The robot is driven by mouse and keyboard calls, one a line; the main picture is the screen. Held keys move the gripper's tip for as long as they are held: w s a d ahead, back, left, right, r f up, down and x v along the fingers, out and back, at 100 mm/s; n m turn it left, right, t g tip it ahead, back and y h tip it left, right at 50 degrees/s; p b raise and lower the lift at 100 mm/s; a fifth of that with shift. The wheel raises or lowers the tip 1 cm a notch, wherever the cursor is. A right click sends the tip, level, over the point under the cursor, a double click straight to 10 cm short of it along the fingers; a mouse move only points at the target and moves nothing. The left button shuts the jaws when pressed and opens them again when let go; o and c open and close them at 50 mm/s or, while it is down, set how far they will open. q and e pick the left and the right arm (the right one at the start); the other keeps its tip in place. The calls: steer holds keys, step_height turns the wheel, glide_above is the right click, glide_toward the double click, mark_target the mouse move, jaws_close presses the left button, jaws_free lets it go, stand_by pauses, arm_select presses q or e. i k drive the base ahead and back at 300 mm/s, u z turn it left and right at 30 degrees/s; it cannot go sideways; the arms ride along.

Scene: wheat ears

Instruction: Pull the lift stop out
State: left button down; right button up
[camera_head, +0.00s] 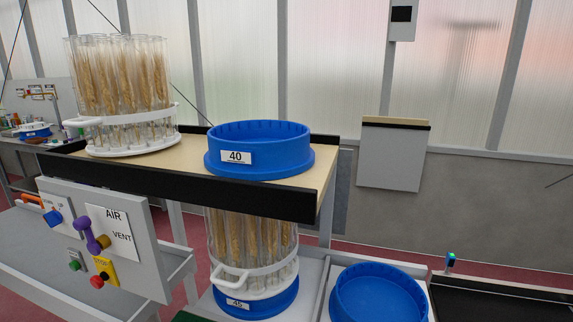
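A control panel (138,262) stands at the lower left. On it a yellow plate (104,268) carries a red button (97,281); its small lettering seems to read STOP. I cannot tell whether the button is in or out. A green button (75,265) sits left of the yellow plate. A purple lever (87,233) sits beside the AIR and VENT label, above the yellow plate. A blue knob (53,217) and an orange handle (31,199) are further left. Neither of my grippers is in view.
Above the panel, a shelf (190,166) with a black edge holds a rack of wheat tubes (122,88) and a blue ring marked 40 (258,150). Below stand a second wheat rack (250,248) on a blue base and an empty blue tub (380,296). A black tray (505,300) lies right.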

mark_target(97, 282)
steer(key=u, duration=2.1)
